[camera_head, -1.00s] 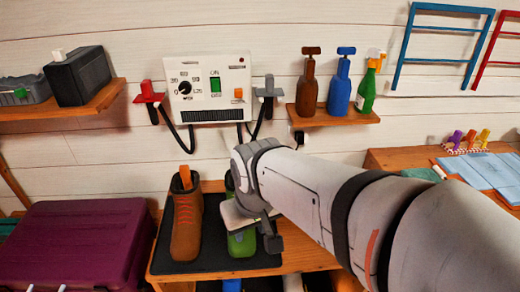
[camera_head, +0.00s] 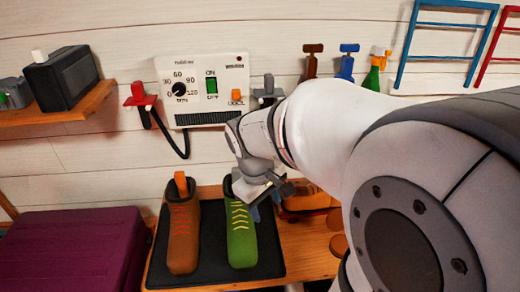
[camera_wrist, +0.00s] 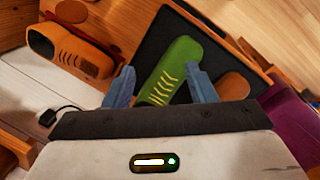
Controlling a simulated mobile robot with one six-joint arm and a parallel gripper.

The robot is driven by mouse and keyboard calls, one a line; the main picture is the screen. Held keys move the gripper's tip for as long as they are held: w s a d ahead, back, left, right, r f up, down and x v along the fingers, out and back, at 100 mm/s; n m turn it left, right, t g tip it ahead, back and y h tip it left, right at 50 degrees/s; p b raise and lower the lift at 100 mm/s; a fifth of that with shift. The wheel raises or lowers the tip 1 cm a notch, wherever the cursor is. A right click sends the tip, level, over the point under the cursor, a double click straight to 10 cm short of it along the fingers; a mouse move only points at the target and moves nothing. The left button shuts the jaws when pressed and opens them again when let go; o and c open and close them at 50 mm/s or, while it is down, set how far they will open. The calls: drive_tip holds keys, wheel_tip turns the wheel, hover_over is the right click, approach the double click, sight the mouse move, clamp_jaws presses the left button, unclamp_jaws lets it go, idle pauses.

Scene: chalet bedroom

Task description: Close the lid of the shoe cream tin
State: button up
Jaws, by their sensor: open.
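I cannot make out the shoe cream tin or its lid in either current view. My gripper (camera_head: 270,190) hangs over the back of the green shoe (camera_head: 241,232) in the head view and covers its top. In the wrist view my gripper (camera_wrist: 160,76) has its two blue-grey fingers apart, with the green shoe (camera_wrist: 172,72) showing between them. No held thing is visible. My arm hides much of the right side of the head view.
A brown shoe (camera_head: 183,232) stands left of the green one on a black mat (camera_head: 212,272). Another brown-orange shoe (camera_wrist: 70,50) shows at upper left in the wrist view. A purple case (camera_head: 70,250) stands left; a control box (camera_head: 208,90) is on the wall.

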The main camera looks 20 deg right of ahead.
drive_tip(key=w+d+f+n+g+h+b, duration=0.1)
drive_tip(key=w+d+f+n+g, duration=0.1)
drive_tip(key=w+d+f+n, duration=0.3)
drive_tip(key=w+d+f+n+g+h+b, duration=0.1)
drive_tip(key=w+d+f+g+h, duration=0.1)
drive_tip(key=d+f, duration=0.35)
drive_tip(key=d+f+n+g+b, duration=0.1)
drive_tip(key=d+f+n+b, duration=0.1)
drive_tip(key=d+f, duration=0.3)
drive_tip(key=d+f+n+g+h+b, duration=0.1)
drive_tip(key=d+f+n+b, duration=0.1)
drive_tip(key=d, duration=0.5)
drive_tip(key=d+f+n+h+b, duration=0.1)
drive_tip(key=d+f+n+b, duration=0.2)
drive_tip(key=d+f, duration=0.3)
drive_tip(key=shift+w+d+f+g+b, duration=0.15)
drive_tip(key=shift+f+g+b, duration=0.05)
drive_tip(key=shift+f, duration=0.25)
drive_tip(key=shift+w+d+f+g+b, duration=0.1)
drive_tip(key=shift+f+g+b, duration=0.1)
drive_tip(key=shift+f, duration=0.2)
drive_tip(key=shift+s+d+f+h+b, duration=0.25)
drive_tip(key=shift+s+d+h+b, duration=0.05)
drive_tip(key=shift+d, duration=0.1)
clamp_jaws()
